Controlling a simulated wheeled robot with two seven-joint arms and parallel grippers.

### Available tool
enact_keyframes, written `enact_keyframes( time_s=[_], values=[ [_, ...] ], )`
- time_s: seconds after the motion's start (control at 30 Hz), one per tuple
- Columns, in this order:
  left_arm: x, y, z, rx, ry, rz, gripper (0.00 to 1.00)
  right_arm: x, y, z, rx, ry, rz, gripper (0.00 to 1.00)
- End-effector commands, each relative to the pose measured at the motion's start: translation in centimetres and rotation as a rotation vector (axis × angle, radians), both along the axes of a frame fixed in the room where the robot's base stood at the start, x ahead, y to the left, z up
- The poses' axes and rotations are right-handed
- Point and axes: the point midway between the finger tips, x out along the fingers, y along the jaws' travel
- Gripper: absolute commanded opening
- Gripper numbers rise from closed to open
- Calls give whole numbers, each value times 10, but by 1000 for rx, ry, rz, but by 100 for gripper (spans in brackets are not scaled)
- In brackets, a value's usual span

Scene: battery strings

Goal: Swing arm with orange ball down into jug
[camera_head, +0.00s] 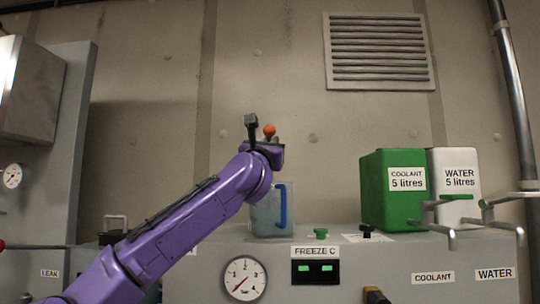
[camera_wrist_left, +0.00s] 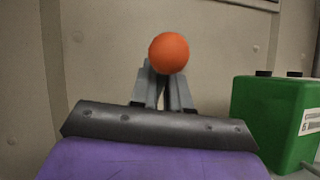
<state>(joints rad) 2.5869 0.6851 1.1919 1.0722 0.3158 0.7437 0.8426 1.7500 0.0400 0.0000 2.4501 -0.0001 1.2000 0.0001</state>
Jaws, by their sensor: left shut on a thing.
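The orange ball (camera_head: 269,130) is held up above the jug, clear of it, against the wall. In the left wrist view the ball (camera_wrist_left: 169,53) sits at the tips of my left gripper (camera_wrist_left: 160,75), which is shut on it. The clear jug (camera_head: 266,215) with a blue handle (camera_head: 282,205) on its right side stands on the grey cabinet, below and behind my purple left arm. The arm hides the jug's upper left part, and the jug's opening cannot be seen well. My right gripper is not in view.
A green coolant container (camera_head: 385,205) and a white water container (camera_head: 457,158) stand right of the jug. Metal brackets (camera_head: 450,236) stick out in front of them. The grey cabinet (camera_head: 420,265) carries a round gauge (camera_head: 244,278) and a green display (camera_head: 315,270). Wall space above is free.

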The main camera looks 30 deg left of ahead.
Motion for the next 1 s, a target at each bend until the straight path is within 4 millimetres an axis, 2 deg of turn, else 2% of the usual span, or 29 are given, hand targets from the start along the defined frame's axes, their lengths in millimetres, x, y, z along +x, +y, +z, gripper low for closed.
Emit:
enact_keyframes(
  time_s=[0.37, 0.4, 0.47, 0.77, 0.87, 1.0],
  values=[
    [2, -2, -4, 5, 2, -3, 0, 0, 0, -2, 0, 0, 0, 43],
    [2, -2, -4, 5, 2, -3, 19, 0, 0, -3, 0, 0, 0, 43],
    [2, -2, -4, 5, 2, -3, 36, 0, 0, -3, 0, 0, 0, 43],
    [-1, -2, -4, 4, -2, -2, 36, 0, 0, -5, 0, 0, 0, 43],
    [-11, -5, -14, 4, -3, -3, 36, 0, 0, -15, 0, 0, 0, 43],
    [-39, -15, -32, 5, -5, -4, 36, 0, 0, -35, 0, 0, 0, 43]
  ],
)
